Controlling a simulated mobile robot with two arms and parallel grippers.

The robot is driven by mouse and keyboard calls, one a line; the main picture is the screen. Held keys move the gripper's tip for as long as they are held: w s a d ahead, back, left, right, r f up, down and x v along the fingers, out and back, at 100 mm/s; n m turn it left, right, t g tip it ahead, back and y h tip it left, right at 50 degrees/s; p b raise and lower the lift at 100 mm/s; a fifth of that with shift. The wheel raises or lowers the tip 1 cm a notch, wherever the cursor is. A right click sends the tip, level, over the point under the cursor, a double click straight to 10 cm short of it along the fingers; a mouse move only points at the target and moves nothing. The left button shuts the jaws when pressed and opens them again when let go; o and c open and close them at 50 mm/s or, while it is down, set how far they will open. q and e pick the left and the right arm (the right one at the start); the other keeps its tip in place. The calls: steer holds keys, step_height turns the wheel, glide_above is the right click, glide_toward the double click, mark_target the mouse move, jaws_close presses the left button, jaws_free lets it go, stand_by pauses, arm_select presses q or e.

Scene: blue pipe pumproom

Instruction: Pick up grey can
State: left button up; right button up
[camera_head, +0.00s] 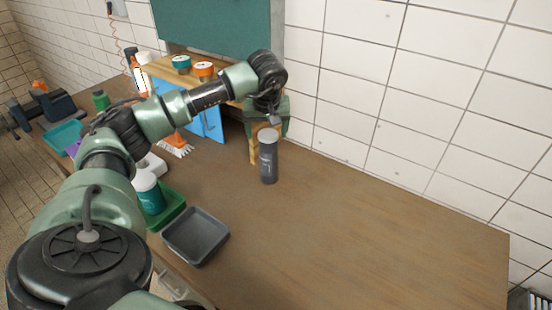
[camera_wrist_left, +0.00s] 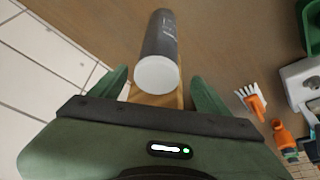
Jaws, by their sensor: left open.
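The grey can (camera_head: 268,157) stands upright on the wooden table (camera_head: 330,235), near its back edge by the tiled wall. It has a pale top and light markings on its side. My left gripper (camera_head: 268,118) is at the can's far side, just above and behind it in the head view. In the left wrist view the can (camera_wrist_left: 160,50) lies ahead, roughly centred between the two green fingers of the left gripper (camera_wrist_left: 155,88). The fingers are open and apart, and the can is beyond their tips. My right gripper is not in view.
A dark grey tray (camera_head: 196,236) lies at the table's front left, beside a green tray (camera_head: 172,214) with a teal-labelled container (camera_head: 148,193). An orange brush (camera_head: 175,143) and a wooden shelf with tape rolls (camera_head: 203,69) stand behind. The table's right side is clear.

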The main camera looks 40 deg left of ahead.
mark_target(269, 158)
arm_select(q)
steer(key=shift+w+a+f, duration=0.1)
steer(key=shift+f, duration=0.3)
steer(key=shift+w+a+f+p, duration=0.1)
steer(key=shift+w+f+p, duration=0.05)
steer(key=shift+f+p, duration=0.5)
steer(key=p+x, duration=0.1)
steer(key=x, duration=0.1)
steer(key=p+x, duration=0.1)
steer(key=x, duration=0.2)
steer(key=shift+d+f, duration=0.1)
steer(key=shift+d, duration=0.15)
jaws_close()
